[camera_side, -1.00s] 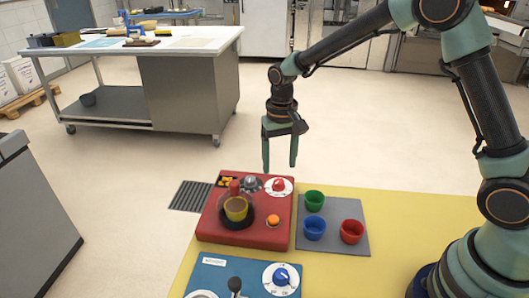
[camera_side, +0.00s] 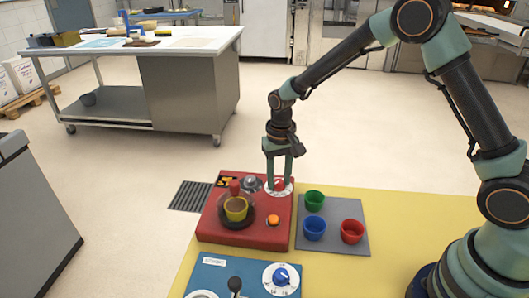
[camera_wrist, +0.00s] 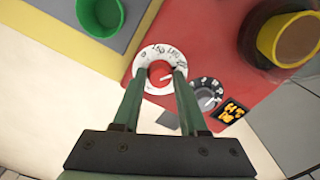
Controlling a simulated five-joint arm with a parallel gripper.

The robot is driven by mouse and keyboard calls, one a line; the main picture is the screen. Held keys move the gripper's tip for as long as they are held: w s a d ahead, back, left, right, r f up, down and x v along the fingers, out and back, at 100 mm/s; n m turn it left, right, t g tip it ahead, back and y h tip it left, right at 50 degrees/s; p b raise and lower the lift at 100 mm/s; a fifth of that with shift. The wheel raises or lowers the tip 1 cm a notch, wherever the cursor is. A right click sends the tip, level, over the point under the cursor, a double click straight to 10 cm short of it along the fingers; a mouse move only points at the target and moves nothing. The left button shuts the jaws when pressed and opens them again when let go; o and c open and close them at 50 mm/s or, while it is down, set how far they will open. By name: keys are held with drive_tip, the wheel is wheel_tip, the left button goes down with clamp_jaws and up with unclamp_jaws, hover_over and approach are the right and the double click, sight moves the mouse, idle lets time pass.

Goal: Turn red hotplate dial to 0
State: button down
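The red hotplate dial (camera_side: 279,185) is a red knob on a white marked disc, at the back right of the red hotplate unit (camera_side: 262,236). My gripper (camera_side: 279,186) points down over it, with one finger on each side of the knob. In the wrist view the knob (camera_wrist: 160,73) shows between the fingertips, with a pale pointer line and dark marks on the disc. The exact setting is too small to read. The fingers are close to the knob; I cannot tell whether they touch it.
A yellow cup (camera_side: 236,208) stands on the unit's dark plate, near an orange button (camera_side: 273,220). A grey mat (camera_side: 338,246) to the right holds green, blue and red cups. A blue unit (camera_side: 222,271) with a blue dial lies in front. The yellow tabletop at right is clear.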

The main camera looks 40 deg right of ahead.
drive_tip(key=shift+n, duration=0.4)
drive_tip(key=n, duration=0.4)
drive_tip(key=shift+n, duration=0.4)
drive_tip(key=n, duration=1)
drive_tip(key=shift+n, duration=0.4)
drive_tip(key=n, duration=0.5)
drive_tip(key=shift+c, duration=2.2)
unclamp_jaws()
